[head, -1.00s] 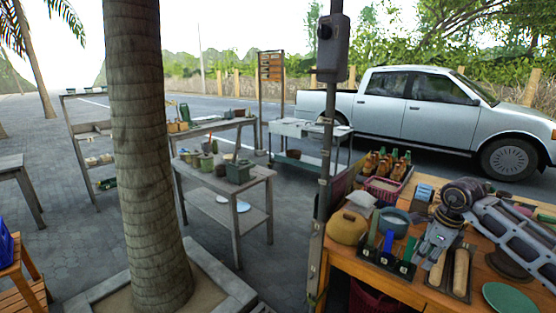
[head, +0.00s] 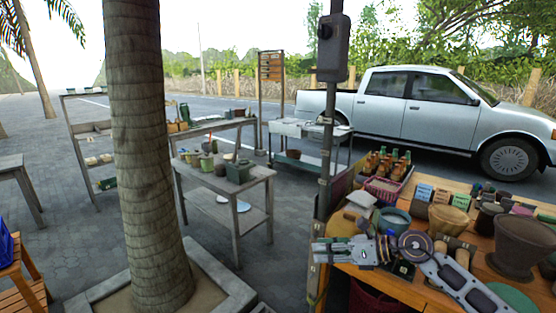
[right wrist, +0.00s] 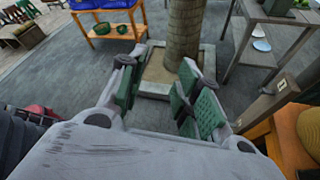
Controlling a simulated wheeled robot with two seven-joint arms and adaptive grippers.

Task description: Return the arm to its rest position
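My right arm comes in from the lower right in the head view, low over the wooden table (head: 480,187). My right gripper (head: 322,252) points left, across the table's left edge near the post. In the right wrist view the same gripper (right wrist: 162,90) has its green-padded fingers spread apart with nothing between them. Paving and the tree planter show beyond the fingers. A large brown clay mortar (head: 522,243) stands upright on the table at the right, apart from the gripper. My left gripper is not in view.
A grey post (head: 325,165) rises at the table's left edge, close to the gripper.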

